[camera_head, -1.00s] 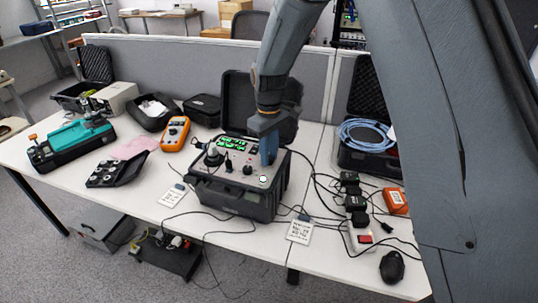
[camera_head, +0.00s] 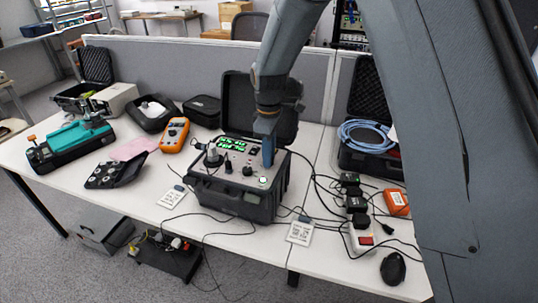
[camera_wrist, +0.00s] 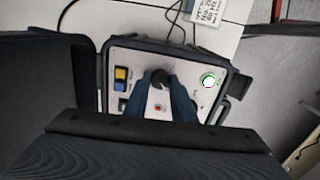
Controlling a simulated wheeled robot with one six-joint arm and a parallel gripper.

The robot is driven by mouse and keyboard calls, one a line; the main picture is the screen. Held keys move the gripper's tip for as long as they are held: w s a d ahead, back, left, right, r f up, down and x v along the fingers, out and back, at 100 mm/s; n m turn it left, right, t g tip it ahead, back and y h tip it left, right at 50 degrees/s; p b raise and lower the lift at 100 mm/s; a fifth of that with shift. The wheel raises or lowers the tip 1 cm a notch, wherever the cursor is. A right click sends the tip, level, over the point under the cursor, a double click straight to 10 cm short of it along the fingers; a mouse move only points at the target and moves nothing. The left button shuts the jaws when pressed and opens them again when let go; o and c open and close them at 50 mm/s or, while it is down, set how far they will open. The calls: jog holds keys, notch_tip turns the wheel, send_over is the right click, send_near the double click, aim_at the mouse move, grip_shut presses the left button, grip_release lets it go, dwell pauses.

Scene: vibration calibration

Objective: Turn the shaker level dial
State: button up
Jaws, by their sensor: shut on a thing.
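The shaker unit is an open black case with a grey control panel (camera_head: 235,177) on the table. My gripper (camera_head: 268,160) reaches down to the right part of this panel. In the wrist view my gripper (camera_wrist: 162,82) has its two blue fingers closed on either side of a dark round dial (camera_wrist: 160,75). The dial is gripped and sits on the panel; the fingers hide it in the head view. A green-lit button (camera_wrist: 208,80) is beside it, also seen in the head view (camera_head: 263,180). Any dial marks are too small to read.
Other knobs (camera_head: 247,171) and green displays (camera_head: 231,143) are on the panel. The raised case lid (camera_head: 240,95) stands behind my gripper. An orange multimeter (camera_head: 174,135) is at left; cables and a power strip (camera_head: 361,238) lie at right.

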jog(key=shift+w+r, duration=0.1)
jog(key=shift+r, duration=0.05)
jog(key=o, duration=0.8)
notch_tip(320, 180, up, 8)
jog(key=shift+f+b, duration=0.15)
jog(key=shift+b, duration=0.95)
jog(key=s+d+f+m, duration=0.1)
jog(key=s+d+m, duration=0.3)
jog(key=s, duration=0.3)
jog(key=s+d+f+m, duration=0.1)
jog(key=s+d+m, duration=0.4)
jog(key=s+d, duration=0.2)
jog(key=s+d+f+m+t, duration=0.1)
jog(key=s+d+f+m, duration=0.1)
jog(key=s+d+m, duration=0.3)
jog(key=shift+s+d, duration=0.2)
jog(key=shift+s, duration=0.5)
jog(key=shift+s+d, duration=0.2)
jog(key=shift+s, duration=0.45)
jog(key=shift+s+d, duration=0.2)
jog(key=shift+s, duration=0.5)
